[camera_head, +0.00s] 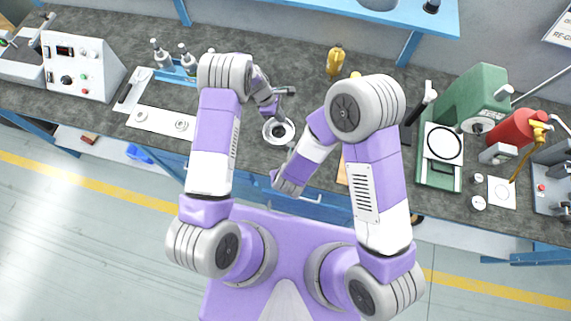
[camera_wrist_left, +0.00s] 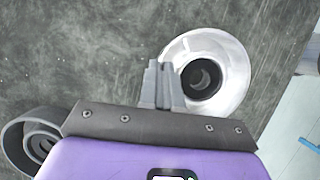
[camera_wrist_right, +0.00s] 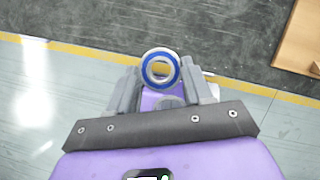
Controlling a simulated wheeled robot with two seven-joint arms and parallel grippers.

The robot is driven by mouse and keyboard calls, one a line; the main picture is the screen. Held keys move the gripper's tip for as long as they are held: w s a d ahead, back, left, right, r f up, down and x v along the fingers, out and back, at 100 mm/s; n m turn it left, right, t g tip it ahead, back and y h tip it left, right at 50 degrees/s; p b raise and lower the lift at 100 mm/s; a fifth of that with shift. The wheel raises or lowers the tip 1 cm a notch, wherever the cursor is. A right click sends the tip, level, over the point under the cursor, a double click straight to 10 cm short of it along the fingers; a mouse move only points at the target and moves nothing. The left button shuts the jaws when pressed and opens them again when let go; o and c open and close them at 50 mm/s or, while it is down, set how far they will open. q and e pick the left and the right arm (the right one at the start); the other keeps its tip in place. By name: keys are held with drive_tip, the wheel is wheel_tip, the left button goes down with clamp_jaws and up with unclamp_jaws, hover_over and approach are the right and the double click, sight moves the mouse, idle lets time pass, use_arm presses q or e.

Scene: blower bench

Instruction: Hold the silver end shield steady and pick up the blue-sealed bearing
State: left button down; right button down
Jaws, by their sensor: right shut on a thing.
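The silver end shield (camera_head: 278,132) lies on the dark bench top, a round shiny piece with a dark centre bore. It also shows in the left wrist view (camera_wrist_left: 226,58), right of the fingertips. My left gripper (camera_wrist_left: 158,64) has its fingers together at the shield's left rim; whether they touch it is unclear. My right gripper (camera_wrist_right: 160,78) is shut on the blue-sealed bearing (camera_wrist_right: 160,51), a ring held upright facing the wrist camera. In the head view the bearing cannot be made out.
A pale plate with rings (camera_head: 160,122) lies left of the shield. A yellow bottle (camera_head: 335,61) stands behind. A green press (camera_head: 470,100) and a red cylinder (camera_head: 512,130) stand to the right. A wooden board (camera_wrist_right: 300,38) shows in the right wrist view.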

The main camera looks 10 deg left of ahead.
use_arm(q)
drive_tip(key=shift+a, duration=0.2)
drive_tip(key=c, duration=1.3)
unclamp_jaws()
drive_tip(key=shift+w, duration=0.1)
drive_tip(key=shift+o, duration=0.2)
drive_tip(key=shift+d, duration=0.15)
drive_tip(key=v, duration=1.2)
